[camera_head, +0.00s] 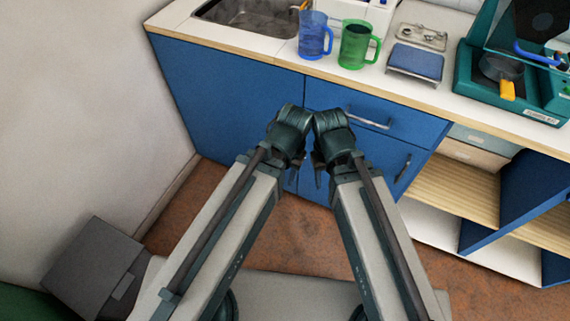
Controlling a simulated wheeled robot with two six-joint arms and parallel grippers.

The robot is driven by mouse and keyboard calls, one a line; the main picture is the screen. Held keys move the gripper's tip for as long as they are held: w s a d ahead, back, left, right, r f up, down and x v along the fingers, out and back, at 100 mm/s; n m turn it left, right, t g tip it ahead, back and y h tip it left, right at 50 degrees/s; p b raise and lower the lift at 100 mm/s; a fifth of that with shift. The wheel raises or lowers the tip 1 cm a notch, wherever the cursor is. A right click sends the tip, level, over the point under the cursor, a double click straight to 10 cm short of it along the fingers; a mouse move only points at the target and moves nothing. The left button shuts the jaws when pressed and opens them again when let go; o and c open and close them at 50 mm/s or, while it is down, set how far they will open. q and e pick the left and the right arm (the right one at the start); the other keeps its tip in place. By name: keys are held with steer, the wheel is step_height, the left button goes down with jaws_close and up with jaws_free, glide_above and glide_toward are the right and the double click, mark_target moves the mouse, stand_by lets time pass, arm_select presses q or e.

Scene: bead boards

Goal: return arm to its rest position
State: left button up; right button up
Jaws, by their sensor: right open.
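My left arm and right arm reach forward side by side from the bottom of the head view, their dark wrists close together in front of the blue cabinet. My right gripper (319,178) points down below its wrist, is open and seems to hold nothing. My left gripper (294,174) hangs down beside it, mostly hidden behind its own wrist, so its jaws cannot be made out. Both are in front of the blue cabinet front (230,110), short of the counter.
The counter (270,45) holds a blue mug (314,38), a green mug (354,46), a blue-topped scale (415,62) and a teal case (480,90) with a pan. A sink (245,15) is at the back left. Open shelves (455,190) are at right. Brown floor (290,235) shows below.

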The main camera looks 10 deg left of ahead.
step_height(320, 180, up, 17)
steer(key=p, duration=1.6)
steer(key=shift+p, duration=0.4)
